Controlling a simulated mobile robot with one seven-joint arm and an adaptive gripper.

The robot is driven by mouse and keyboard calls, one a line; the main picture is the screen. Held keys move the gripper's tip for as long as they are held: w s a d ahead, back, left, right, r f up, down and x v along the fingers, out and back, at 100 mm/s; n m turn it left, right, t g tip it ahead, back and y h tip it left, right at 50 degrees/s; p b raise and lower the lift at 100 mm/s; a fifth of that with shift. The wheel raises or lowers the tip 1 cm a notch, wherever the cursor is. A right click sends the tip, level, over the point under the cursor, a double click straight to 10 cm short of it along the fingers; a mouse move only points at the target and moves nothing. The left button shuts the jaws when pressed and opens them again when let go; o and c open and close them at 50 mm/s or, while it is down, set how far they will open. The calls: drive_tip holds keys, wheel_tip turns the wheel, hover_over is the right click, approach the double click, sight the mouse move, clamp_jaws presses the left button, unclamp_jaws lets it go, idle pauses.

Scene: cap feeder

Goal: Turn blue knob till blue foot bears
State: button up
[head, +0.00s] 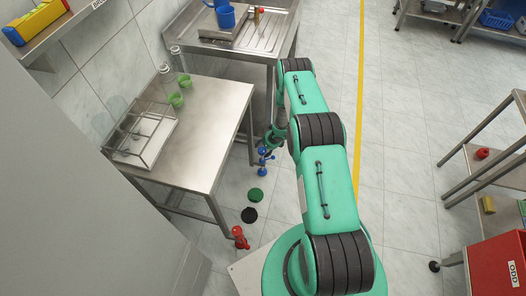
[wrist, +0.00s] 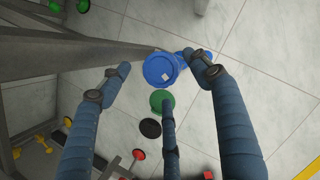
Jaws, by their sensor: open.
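The blue knob (wrist: 160,70) shows in the wrist view as a round blue disc with a small white mark. More blue parts (wrist: 183,57) show just right of it, partly hidden by a finger. In the head view the blue knob and foot assembly (head: 264,158) is by a leg of the steel table (head: 195,120), low near the floor. I cannot tell whether the foot touches the floor. My gripper (wrist: 160,65) is open, its blue-grey fingers spread around the knob, with no clear contact. In the head view my arm partly hides the gripper.
A green disc (head: 257,195) and a black disc (head: 249,215) lie on the floor nearby, with a red foot (head: 240,237) at the table's near leg. A steel sink table (head: 260,35) stands behind.

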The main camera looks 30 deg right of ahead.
sight(262, 151)
drive_tip(key=shift+b+x, duration=0.3)
drive_tip(key=shift+x, duration=1.1)
drive_tip(key=shift+w, duration=0.15)
drive_tip(key=c, duration=1.1)
